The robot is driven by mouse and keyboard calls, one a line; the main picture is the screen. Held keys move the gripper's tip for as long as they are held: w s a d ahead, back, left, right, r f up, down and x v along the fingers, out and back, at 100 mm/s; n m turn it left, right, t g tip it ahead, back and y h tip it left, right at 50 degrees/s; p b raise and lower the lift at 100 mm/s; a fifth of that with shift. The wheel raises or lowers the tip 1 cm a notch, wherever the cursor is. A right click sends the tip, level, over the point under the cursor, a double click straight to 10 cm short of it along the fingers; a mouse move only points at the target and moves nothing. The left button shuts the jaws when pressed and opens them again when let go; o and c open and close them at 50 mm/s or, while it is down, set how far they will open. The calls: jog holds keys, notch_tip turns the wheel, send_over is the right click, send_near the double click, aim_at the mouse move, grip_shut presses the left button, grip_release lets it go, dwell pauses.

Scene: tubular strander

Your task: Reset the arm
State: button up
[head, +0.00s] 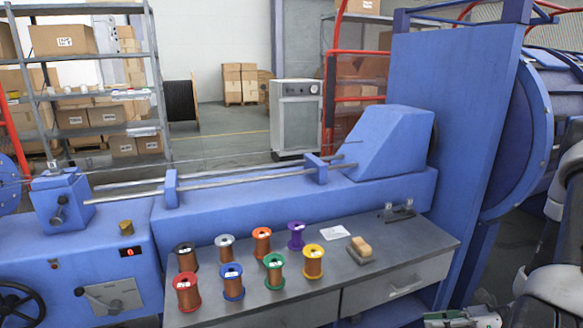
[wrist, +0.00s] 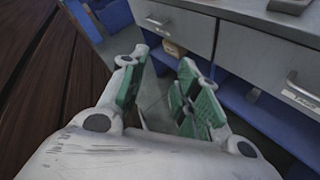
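My gripper (wrist: 160,68) fills the lower part of the wrist view. Its two fingers with green pads stand apart, with nothing between them. It points down at the front of the workbench (wrist: 262,37) and the floor. In the head view my arm is at the right edge, beside the bench. Part of what looks like my gripper (head: 463,319) shows at the bottom edge, right of the bench drawers; its fingers cannot be made out there.
Several wire spools, such as the yellow one (head: 313,262), stand on the bench (head: 400,245). A brush-like block (head: 360,249) and a white card (head: 335,232) lie right of them. The blue strander (head: 470,110) rises behind the bench's right end. Drawer handles (wrist: 301,90) stick out near my gripper.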

jog(key=s+d+r+n+g+h, duration=0.3)
jog(key=r+n+h, duration=0.2)
jog(key=r+n, duration=0.5)
jog(key=s+d+r+n+g+h, duration=0.2)
jog(key=s+r+n+g+h, duration=0.15)
jog(key=r+n, duration=0.6)
jog(key=a+r+n+t+h, duration=0.2)
jog(key=r+n+t, duration=0.1)
jog(key=r, duration=0.5)
jog(key=s+a+r+n+t+h, duration=0.1)
jog(key=a+r+n+t+h, duration=0.1)
jog(key=r, duration=0.7)
jog(key=shift+s+a+n+t+h, duration=0.3)
jog(key=shift+n+t+h, duration=0.15)
jog(key=shift+n+t, duration=0.75)
jog(key=shift+r, duration=0.1)
